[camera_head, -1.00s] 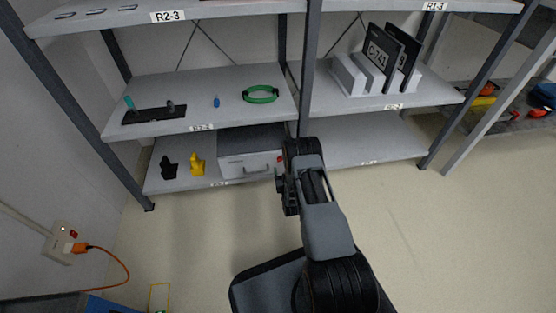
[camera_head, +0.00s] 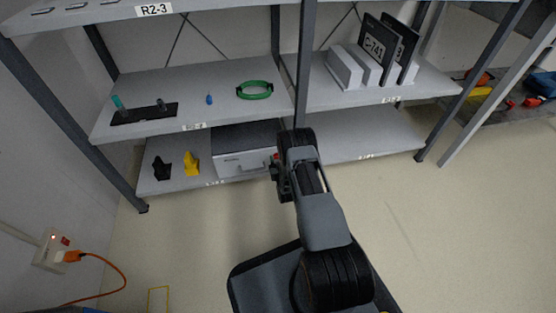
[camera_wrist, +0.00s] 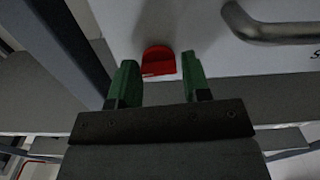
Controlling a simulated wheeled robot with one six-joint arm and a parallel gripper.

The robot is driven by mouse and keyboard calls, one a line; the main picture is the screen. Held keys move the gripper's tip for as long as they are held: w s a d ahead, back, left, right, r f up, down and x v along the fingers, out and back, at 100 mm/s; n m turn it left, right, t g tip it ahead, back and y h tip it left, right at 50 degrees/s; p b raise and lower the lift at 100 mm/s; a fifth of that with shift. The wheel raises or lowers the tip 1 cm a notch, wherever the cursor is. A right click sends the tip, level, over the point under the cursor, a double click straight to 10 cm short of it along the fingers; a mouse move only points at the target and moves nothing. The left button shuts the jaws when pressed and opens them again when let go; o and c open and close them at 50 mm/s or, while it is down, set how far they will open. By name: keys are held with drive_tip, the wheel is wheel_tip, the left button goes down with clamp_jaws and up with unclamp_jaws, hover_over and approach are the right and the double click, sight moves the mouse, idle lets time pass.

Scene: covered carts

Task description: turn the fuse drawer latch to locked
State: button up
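The fuse drawer (camera_head: 240,162) is a light box with a bar handle on the bottom shelf. Its front also shows in the wrist view (camera_wrist: 215,45), with the grey handle (camera_wrist: 265,28) at upper right. The red latch (camera_wrist: 158,62) sits on that front, left of the handle. A bit of red shows beside my arm in the head view (camera_head: 276,157). My gripper (camera_wrist: 159,77) is open, its two green fingertips on either side of the latch's lower part, with gaps visible. I cannot tell whether they touch it. In the head view my arm hides the drawer's right end.
A black piece (camera_head: 161,168) and a yellow piece (camera_head: 191,163) stand left of the drawer. A shelf post (camera_head: 303,70) rises close to my arm. A green ring (camera_head: 254,90) lies on the shelf above. The bottom shelf right of the post is clear.

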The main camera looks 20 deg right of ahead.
drive_tip(key=c, duration=0.6)
drive_tip(key=shift+o, duration=0.2)
drive_tip(key=shift+f+n, duration=0.1)
drive_tip(key=shift+n, duration=8.6)
drive_tip(key=o, duration=0.9)
